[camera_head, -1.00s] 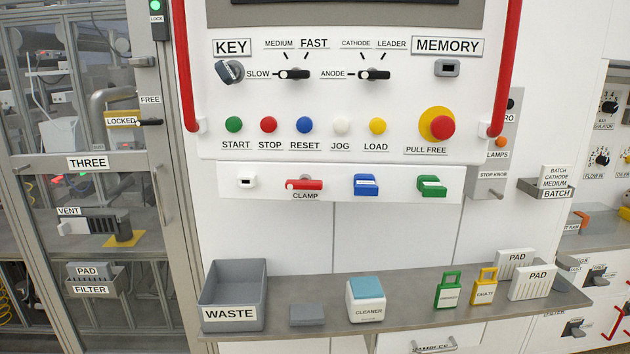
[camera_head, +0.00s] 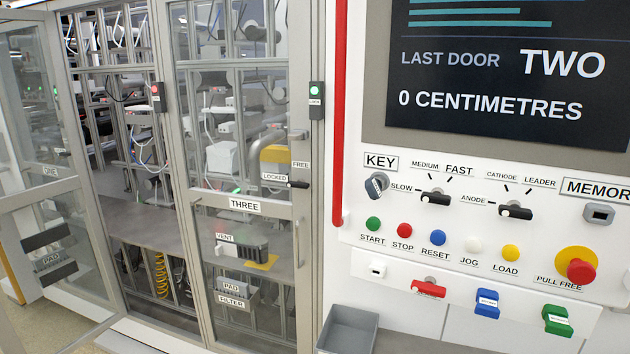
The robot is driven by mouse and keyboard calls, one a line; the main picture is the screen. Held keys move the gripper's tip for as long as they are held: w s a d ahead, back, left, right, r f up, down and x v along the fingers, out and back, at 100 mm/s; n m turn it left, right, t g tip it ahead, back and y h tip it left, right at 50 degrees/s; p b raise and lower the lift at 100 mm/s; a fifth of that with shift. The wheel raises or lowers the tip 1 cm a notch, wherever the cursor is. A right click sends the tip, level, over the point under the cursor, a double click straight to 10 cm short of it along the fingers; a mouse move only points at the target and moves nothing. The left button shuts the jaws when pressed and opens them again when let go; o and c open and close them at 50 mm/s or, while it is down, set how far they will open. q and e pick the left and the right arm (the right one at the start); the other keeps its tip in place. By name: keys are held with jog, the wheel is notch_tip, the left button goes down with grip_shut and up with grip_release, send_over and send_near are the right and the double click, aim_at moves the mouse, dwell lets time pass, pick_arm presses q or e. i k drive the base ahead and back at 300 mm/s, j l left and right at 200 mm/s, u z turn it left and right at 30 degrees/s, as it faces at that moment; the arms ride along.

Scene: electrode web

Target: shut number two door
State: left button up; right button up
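The door labelled THREE (camera_head: 245,205) is closed at the middle of the head view, with a green lamp (camera_head: 315,91) beside it. Left of it is an open bay (camera_head: 143,215) with no panel across it and a red lamp (camera_head: 156,90). A framed glass panel (camera_head: 62,201) stands at the far left, seemingly swung outward; the label ONE shows on or through it, and I cannot tell which. No door label reading TWO is visible. The screen (camera_head: 508,75) reads LAST DOOR TWO and 0 CENTIMETRES. Neither gripper is in view.
The control panel (camera_head: 400,261) with its buttons fills the right. A red rail (camera_head: 339,120) runs down its left side. A grey bin (camera_head: 347,330) stands below it. Some floor (camera_head: 30,325) shows at the lower left.

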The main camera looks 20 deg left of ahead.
aim_at(10, 344)
jog(key=j, duration=0.75)
jog(key=k+j+z, duration=0.1)
jog(key=j, duration=1.35)
jog(key=k+j+z, duration=0.1)
jog(key=j, duration=0.65)
jog(key=k+j, duration=0.15)
jog(key=j, duration=0.6)
jog(key=k+j, duration=0.1)
jog(key=j, duration=0.3)
jog(key=j+z, duration=0.1)
jog(key=j, duration=0.3)
jog(key=k+j, duration=0.15)
jog(key=j, duration=0.25)
jog(key=k+j+z, duration=0.1)
jog(key=j, duration=0.3)
jog(key=k+j, duration=0.1)
jog(key=j, duration=0.3)
jog(key=k+j+z, duration=0.1)
jog(key=j, duration=0.25)
jog(key=k+j, duration=0.15)
jog(key=j, duration=0.25)
jog(key=k+j+z, duration=0.15)
jog(key=j, duration=0.2)
jog(key=k+j, duration=0.1)
jog(key=j, duration=0.45)
jog(key=j+z, duration=0.1)
jog(key=j, duration=0.45)
jog(key=k, duration=0.05)
